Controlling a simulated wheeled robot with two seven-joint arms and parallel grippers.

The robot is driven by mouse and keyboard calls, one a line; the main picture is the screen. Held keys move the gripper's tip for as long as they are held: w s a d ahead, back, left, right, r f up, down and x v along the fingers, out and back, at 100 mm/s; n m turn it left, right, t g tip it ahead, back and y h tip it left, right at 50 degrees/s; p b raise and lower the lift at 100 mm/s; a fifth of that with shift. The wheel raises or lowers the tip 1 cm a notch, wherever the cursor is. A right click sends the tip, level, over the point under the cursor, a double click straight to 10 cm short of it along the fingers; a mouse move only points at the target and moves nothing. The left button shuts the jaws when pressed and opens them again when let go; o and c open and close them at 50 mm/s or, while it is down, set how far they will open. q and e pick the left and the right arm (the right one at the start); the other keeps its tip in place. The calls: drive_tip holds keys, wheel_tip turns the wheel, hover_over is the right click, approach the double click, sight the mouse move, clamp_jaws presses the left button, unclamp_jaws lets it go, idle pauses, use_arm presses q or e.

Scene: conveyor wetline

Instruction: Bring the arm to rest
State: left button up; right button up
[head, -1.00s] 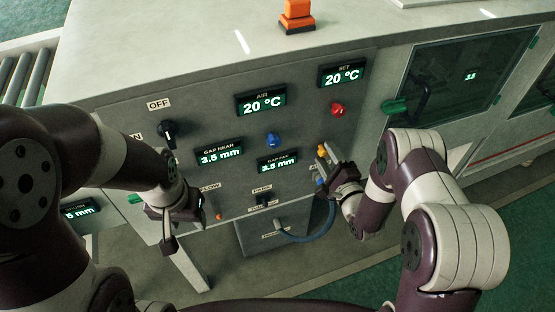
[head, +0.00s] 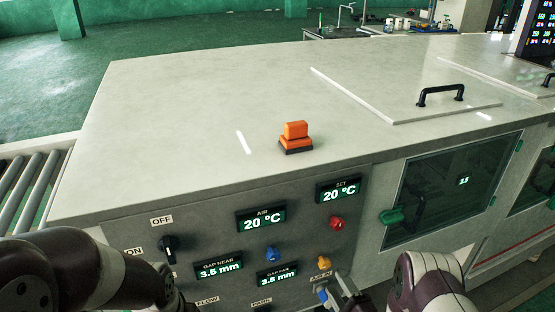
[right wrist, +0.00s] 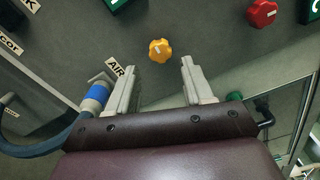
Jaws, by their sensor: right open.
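My right gripper (head: 341,284) is at the lower edge of the head view, in front of the control panel (head: 215,225). In the right wrist view its two fingers (right wrist: 152,75) are apart with nothing between them. A yellow knob (right wrist: 160,50) on the panel shows just beyond the fingertips; it also shows in the head view (head: 323,262). A hose fitting with a blue collar (right wrist: 95,97) sits beside the left finger, by the AIR label; whether they touch is unclear. My left arm enters at lower left; its gripper is out of the frame.
A red knob (head: 336,223), a blue knob (head: 271,254) and a black switch (head: 168,243) stick out of the panel. Rollers (head: 30,190) lie at left.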

drive_tip(key=s+d+f+n+g+h, duration=0.4)
drive_tip(key=s+f+n+g+h, duration=0.15)
drive_tip(key=f+n+g, duration=0.55)
drive_tip(key=s+d+r+n+g, duration=0.1)
drive_tip(key=s+r+n+g, duration=0.55)
drive_tip(key=s+r, duration=0.6)
wheel_tip(320, 180, up, 8)
drive_tip(key=w+a+t, duration=0.1)
drive_tip(key=t, duration=0.1)
drive_tip(key=shift+w+a+n+h, duration=0.25)
drive_tip(key=shift+a+n+h, duration=0.1)
drive_tip(key=shift+s+f, duration=0.1)
